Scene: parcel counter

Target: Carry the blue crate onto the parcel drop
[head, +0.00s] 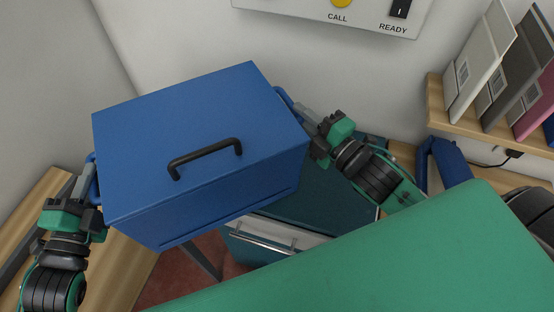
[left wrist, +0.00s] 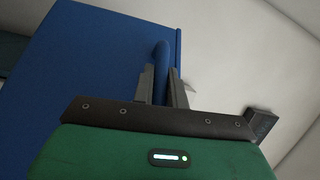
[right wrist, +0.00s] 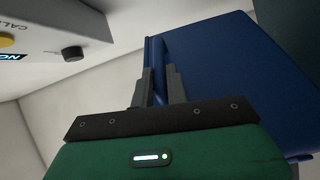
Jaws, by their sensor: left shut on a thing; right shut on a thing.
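The blue crate (head: 200,120) has a closed lid with a black handle on top and a blue side handle at each end. It is held up in the head view, its top tilted toward the camera. My left gripper (head: 85,185) is shut on the left side handle; the left wrist view shows the fingers around that handle (left wrist: 162,75). My right gripper (head: 305,118) is shut on the right side handle, also seen in the right wrist view (right wrist: 157,80). I cannot make out the parcel drop for certain; the crate hides part of what lies below.
A teal cabinet (head: 320,195) with a silver bar handle stands below and right of the crate. A wooden shelf (head: 450,128) with several upright folders is at the right. A wooden surface (head: 125,265) lies at lower left. A panel with CALL and READY controls (head: 330,15) is on the wall.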

